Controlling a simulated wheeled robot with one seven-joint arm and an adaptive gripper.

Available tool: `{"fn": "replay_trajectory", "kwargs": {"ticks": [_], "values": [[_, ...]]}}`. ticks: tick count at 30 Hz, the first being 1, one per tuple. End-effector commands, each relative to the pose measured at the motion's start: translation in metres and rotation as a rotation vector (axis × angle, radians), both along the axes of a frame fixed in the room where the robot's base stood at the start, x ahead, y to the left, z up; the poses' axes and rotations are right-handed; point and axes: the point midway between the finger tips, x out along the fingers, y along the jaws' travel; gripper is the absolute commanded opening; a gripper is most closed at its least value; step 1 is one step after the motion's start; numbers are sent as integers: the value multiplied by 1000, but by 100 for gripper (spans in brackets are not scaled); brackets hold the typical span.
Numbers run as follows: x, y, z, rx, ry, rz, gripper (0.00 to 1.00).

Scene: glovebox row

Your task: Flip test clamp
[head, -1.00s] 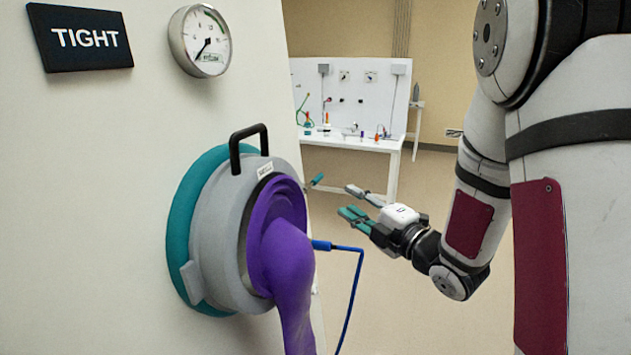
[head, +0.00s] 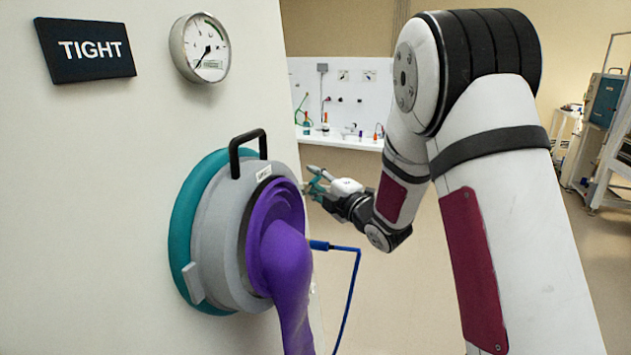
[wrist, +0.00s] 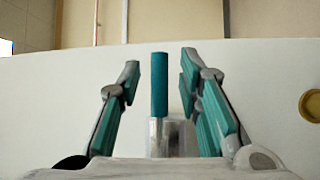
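The test clamp (wrist: 159,88) shows in the wrist view as an upright teal lever on a metal base, mounted on the white panel. Gaps show between the lever and both fingers. In the head view my gripper (head: 316,181) is at the panel's right edge, just beyond the port. There the clamp is mostly hidden or too small to make out apart from the fingers.
A grey and teal port ring (head: 208,215) with a black handle (head: 247,152) and a purple glove (head: 278,225) stands out from the panel. A blue hose (head: 355,285) hangs beside it. A gauge (head: 200,48) and TIGHT sign (head: 86,50) are above. A bench (head: 345,143) is behind.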

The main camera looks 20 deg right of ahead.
Motion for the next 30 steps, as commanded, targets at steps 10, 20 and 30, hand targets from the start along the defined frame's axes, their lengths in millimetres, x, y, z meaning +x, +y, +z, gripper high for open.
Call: {"fn": "replay_trajectory", "kwargs": {"ticks": [10, 20, 30], "values": [[0, 0, 0, 0, 0, 0, 1], [-1, 0, 0, 0, -3, -21, 0], [-4, -4, 1, -9, -14, -128, 0]]}}
